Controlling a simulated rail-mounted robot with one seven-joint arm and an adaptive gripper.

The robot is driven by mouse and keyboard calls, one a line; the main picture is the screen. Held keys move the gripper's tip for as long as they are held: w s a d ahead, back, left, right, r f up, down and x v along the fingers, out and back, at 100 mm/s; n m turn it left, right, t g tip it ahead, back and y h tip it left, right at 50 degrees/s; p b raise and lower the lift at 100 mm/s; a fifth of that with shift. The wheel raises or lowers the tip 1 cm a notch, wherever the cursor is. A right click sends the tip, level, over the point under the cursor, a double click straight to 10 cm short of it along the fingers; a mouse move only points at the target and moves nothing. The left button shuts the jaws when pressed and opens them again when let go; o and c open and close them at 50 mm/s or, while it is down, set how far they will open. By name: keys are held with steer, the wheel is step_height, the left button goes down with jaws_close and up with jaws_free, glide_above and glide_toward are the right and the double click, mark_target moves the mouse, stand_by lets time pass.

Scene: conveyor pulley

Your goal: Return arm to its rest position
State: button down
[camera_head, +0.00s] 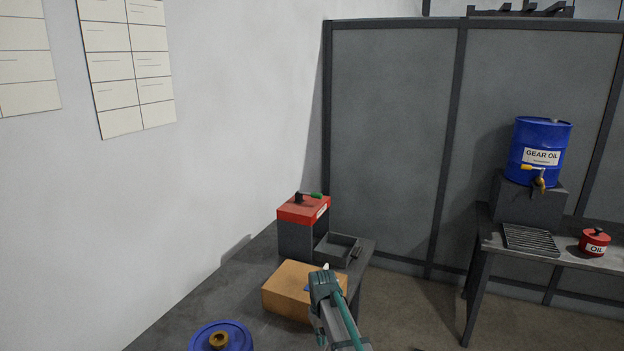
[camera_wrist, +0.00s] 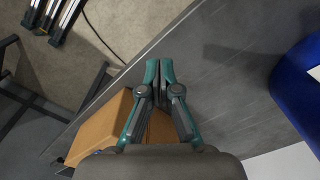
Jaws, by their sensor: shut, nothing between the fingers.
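My arm (camera_head: 336,318) reaches up from the bottom of the head view, in front of the cardboard-coloured box (camera_head: 284,289) on the dark table. In the wrist view my gripper (camera_wrist: 159,68) has its two teal fingertips close together with nothing between them. It is over the table's grey top (camera_wrist: 222,62). The brown box (camera_wrist: 100,122) lies partly behind the fingers there. In the head view the fingers are small and their contact with the box cannot be told.
A red-and-grey box (camera_head: 303,228) and a grey tray (camera_head: 337,248) stand at the table's back. A blue container (camera_head: 236,338) is at the front. A second table at right holds a gear oil drum (camera_head: 538,150) and a red oil can (camera_head: 594,242). Floor lies between the tables.

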steer(key=s+d+f+m, duration=0.2)
steer(key=s+d+f, duration=0.25)
steer(key=s, duration=0.35)
steer(key=s+d+f+m, duration=0.1)
steer(key=s+d+f, duration=0.35)
steer(key=s, duration=0.35)
steer(key=s+d+f+m, duration=0.25)
steer(key=s+d, duration=0.25)
steer(key=s, duration=0.3)
steer(key=s+f+g+b, duration=0.2)
steer(key=s+f+g, duration=0.1)
steer(key=s+f, duration=0.8)
steer(key=s+f+g+b, duration=0.3)
steer(key=s+f, duration=0.9)
steer(key=s, duration=0.5)
steer(key=shift+f+n+g, duration=0.2)
steer(key=shift+n+g, duration=0.15)
steer(key=shift+g, duration=0.05)
steer(key=shift+s, duration=0.1)
